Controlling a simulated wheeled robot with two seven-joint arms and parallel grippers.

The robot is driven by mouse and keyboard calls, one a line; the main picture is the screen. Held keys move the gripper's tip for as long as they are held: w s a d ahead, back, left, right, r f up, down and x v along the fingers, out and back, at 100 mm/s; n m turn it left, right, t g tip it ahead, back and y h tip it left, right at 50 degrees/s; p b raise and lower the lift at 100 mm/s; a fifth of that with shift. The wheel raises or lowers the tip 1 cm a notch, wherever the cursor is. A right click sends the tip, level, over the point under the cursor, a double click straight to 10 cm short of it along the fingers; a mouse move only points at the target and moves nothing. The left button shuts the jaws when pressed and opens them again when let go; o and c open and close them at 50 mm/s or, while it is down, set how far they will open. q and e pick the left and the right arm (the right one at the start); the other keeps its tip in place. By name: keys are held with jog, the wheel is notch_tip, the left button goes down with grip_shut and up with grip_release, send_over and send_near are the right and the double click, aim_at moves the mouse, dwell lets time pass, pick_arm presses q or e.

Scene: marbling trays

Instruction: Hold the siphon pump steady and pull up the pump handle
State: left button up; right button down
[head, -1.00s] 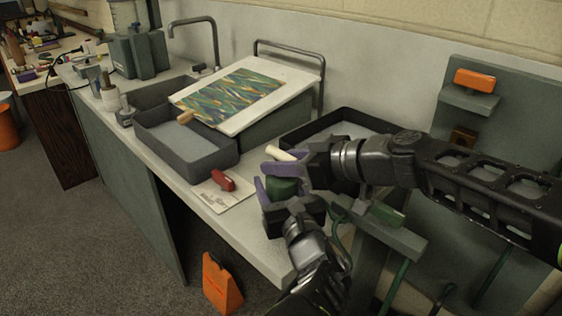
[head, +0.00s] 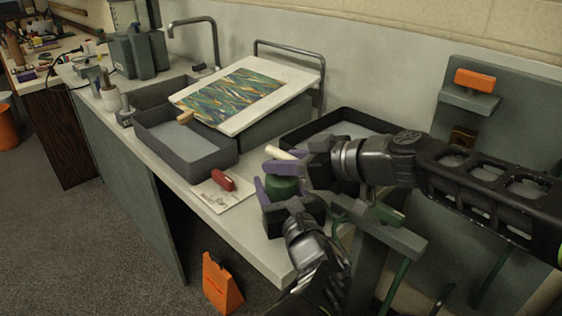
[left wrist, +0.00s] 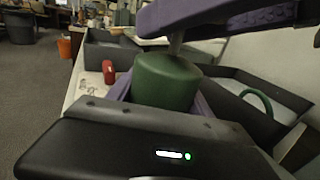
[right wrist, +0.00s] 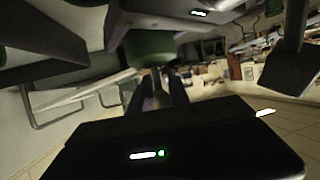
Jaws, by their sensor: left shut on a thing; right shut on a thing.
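The siphon pump has a dark green rounded body (head: 283,186) and a pale bar handle (head: 279,152). My left gripper (head: 272,193), coming from below with purple fingers, is shut around the green body. My right gripper (head: 287,166), coming from the right, is shut on the handle just above the body. In the left wrist view the green body (left wrist: 167,82) stands between my left fingers, and a thin grey rod (left wrist: 177,41) runs from its top up to my right gripper's purple finger (left wrist: 215,16). The handle itself is mostly hidden by the right fingers.
A dark tray (head: 346,121) lies behind the pump, beside a sloped white board (head: 300,82) with a marbled sheet. Another dark tray (head: 226,151) and a red-handled tool (head: 222,180) on a card are to the left. A grey stand (head: 420,245) with green hoses is at right.

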dwell(0.4)
notch_tip(320, 180, up, 6)
jog(key=shift+f, duration=0.15)
jog(key=c, duration=1.2)
grip_release()
jog(key=v, duration=1.2)
